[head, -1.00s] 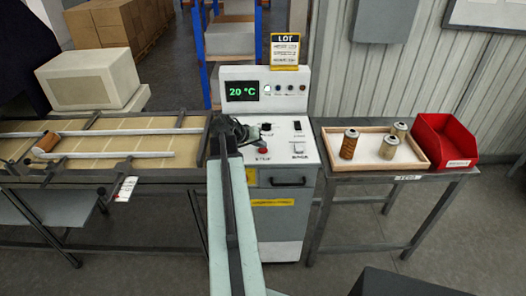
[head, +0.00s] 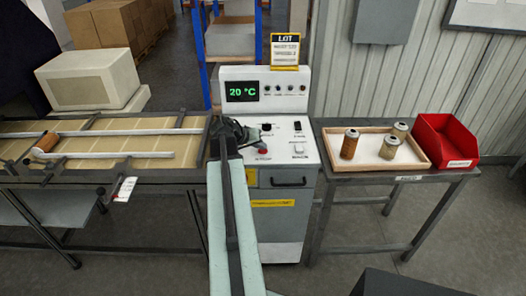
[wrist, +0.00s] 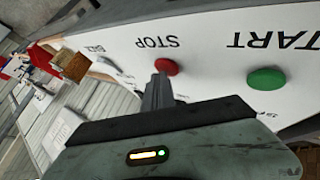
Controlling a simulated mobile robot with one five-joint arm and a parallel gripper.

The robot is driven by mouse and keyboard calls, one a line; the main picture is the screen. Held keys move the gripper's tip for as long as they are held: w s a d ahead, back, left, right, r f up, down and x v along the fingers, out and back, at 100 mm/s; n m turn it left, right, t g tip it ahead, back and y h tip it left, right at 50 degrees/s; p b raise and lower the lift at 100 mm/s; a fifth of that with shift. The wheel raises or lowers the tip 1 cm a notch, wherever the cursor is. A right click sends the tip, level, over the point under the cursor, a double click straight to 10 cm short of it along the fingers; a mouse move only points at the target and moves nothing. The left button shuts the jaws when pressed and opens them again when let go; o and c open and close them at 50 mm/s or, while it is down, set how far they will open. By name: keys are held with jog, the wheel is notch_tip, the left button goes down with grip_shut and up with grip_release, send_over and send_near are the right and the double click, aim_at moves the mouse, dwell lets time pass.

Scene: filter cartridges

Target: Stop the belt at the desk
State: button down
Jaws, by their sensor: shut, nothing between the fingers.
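The control desk (head: 285,205) stands in the middle of the head view, with a display reading 20 °C. Its red STOP button (head: 263,151) is on the sloping top; it also shows in the wrist view (wrist: 166,66), upside down, with the green START button (wrist: 266,80) to its right. My gripper (wrist: 160,84) is shut and empty, its fingertips close to the red button; I cannot tell whether they touch it. In the head view my arm largely hides the gripper. The belt (head: 120,146) runs at the left, with an orange-brown cartridge (head: 47,142) on it.
A table at the right holds a wooden tray (head: 375,168) with several cartridges and a red bin (head: 444,141). A dark switch (head: 297,125) sits on the desk top. A beige box-shaped machine (head: 88,78) stands behind the belt.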

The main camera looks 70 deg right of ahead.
aim_at(261, 151)
jog(key=shift+r+p, duration=0.75)
jog(key=shift+r, duration=0.05)
notch_tip(261, 151, up, 5)
jog(key=p, duration=0.5)
jog(key=shift+r, duration=0.1)
dwell(0.3)
